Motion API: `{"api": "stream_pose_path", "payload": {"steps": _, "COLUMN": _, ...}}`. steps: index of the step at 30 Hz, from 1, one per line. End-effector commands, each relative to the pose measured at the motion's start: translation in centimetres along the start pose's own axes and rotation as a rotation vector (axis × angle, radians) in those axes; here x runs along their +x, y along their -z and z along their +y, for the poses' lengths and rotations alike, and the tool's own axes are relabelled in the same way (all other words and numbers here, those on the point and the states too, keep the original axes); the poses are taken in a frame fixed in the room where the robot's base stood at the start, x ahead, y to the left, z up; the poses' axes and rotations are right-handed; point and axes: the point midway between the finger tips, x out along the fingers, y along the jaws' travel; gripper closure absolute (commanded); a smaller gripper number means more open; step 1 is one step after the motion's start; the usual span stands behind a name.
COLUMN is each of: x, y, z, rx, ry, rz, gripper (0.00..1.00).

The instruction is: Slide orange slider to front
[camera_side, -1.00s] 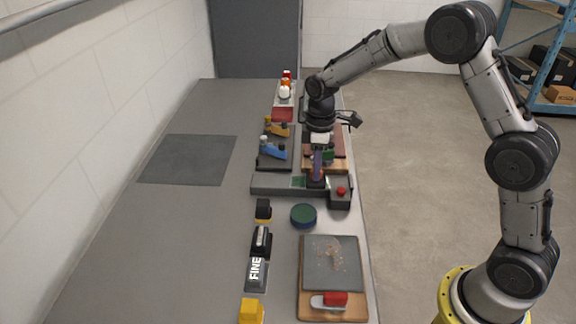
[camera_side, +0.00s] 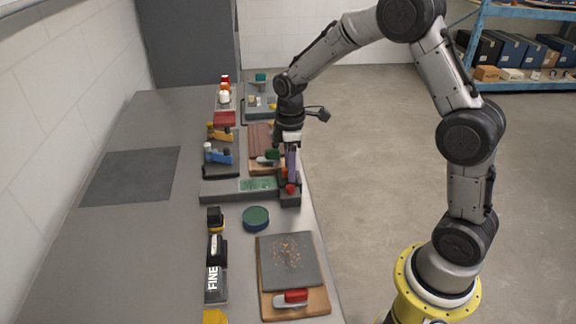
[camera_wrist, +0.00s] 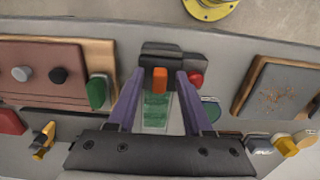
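The orange slider (camera_wrist: 160,79) is a small upright block on a track with a green strip (camera_wrist: 157,108). It stands at the strip's upper end in the wrist view, next to the dark end block (camera_wrist: 162,49). In the side view, the orange slider (camera_side: 285,173) is partly hidden and sits near the right end of the grey housing (camera_side: 222,191). My gripper's purple fingers (camera_wrist: 160,74) are on either side of the slider, with visible gaps, so the gripper looks open. My gripper (camera_side: 290,176) points down over the housing in the side view.
A red button (camera_side: 291,189) is close beside my fingers. A wooden board with a green-handled piece (camera_side: 268,157) is behind the housing. A green-topped round tin (camera_side: 256,218) and a board with a grey slab (camera_side: 288,262) are in front. The table's left side is largely clear.

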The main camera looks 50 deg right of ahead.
Motion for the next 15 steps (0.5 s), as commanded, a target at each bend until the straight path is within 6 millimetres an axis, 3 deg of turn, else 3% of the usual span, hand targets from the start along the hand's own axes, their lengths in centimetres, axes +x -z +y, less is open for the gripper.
{"api": "stream_pose_path", "payload": {"steps": 10, "x": -0.2, "y": 0.2, "z": 0.0, "rx": -0.001, "ry": -0.002, "rz": 0.004, "gripper": 0.47}}
{"api": "stream_pose_path", "payload": {"steps": 15, "x": -2.2, "y": 0.3, "z": 0.1, "rx": -0.001, "ry": -0.005, "rz": 0.007, "gripper": 0.47}}
